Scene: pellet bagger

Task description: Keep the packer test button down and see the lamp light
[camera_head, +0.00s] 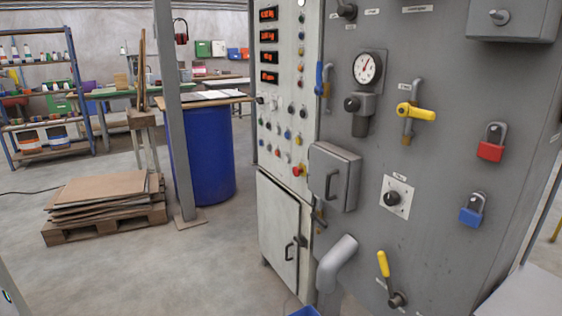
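A pale control panel (286,95) stands left of a large grey machine face. It carries several small coloured buttons and lamps in rows, in red, blue, yellow, white and black. A larger red button (298,171) sits low on it, by the panel's right edge. The labels are too small to read, so I cannot tell which button is the packer test button or which lamp belongs to it. I cannot tell whether any lamp is lit. Several red-lit displays (268,35) are in a column at the panel's upper left. My gripper is not in view.
The grey machine face (450,150) has a gauge (367,67), yellow levers (416,112), a red padlock (491,143), a blue padlock (472,209) and a protruding box (335,176). A grey pipe (337,262) sticks out low. A post (177,110) stands left; floor (215,255) before the panel is clear.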

